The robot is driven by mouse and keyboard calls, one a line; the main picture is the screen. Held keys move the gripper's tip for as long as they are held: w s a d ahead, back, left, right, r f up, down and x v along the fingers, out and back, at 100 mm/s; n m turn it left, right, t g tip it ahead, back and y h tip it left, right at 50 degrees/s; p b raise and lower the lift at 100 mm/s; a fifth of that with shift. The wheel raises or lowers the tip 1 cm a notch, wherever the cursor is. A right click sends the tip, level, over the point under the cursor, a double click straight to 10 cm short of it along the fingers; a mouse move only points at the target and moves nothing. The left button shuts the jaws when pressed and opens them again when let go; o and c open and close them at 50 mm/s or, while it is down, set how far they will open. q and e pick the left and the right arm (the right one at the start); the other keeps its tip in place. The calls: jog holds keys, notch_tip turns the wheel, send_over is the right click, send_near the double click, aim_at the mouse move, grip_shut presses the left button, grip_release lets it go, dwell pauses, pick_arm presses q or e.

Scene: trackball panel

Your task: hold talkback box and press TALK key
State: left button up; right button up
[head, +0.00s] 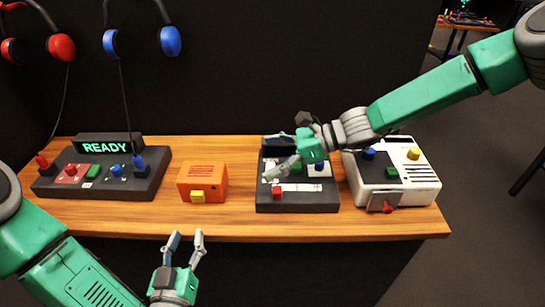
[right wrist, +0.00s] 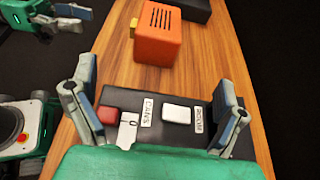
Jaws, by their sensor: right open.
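The talkback box (head: 203,178) is a small orange box with slots on top. It stands on the wooden table, left of the middle, with a yellow key (head: 197,196) low on its front. In the right wrist view the orange box (right wrist: 160,42) is at the top, beyond my fingers, its yellow key (right wrist: 133,30) on the left side. My left gripper (head: 186,237) is open and empty in front of the table edge, below the box. My right gripper (head: 271,158) is open over the dark panel right of the box, touching neither box nor key.
The dark panel (head: 297,207) carries a red button and white keys. A white console (head: 405,173) stands at the right, a dark READY console (head: 125,187) at the left. Red (head: 61,47) and blue (head: 171,41) headphones hang behind. Bare wood (head: 240,222) surrounds the orange box.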

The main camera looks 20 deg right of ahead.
aim_at(224, 171)
jog(key=x, duration=1.2)
jog(key=shift+f, duration=0.25)
pick_arm(q)
jog(key=shift+a, duration=0.15)
pick_arm(e)
jog(key=shift+x, duration=0.75)
jog(key=shift+r, duration=0.15)
pick_arm(q)
jog(key=shift+d, duration=0.25)
pick_arm(e)
jog(key=shift+d, duration=0.2)
jog(key=c, duration=1.3)
pick_arm(q)
jog(key=c, duration=0.6)
jog(key=shift+a, duration=0.1)
grip_shut()
pick_arm(e)
jog(key=shift+a, duration=0.15)
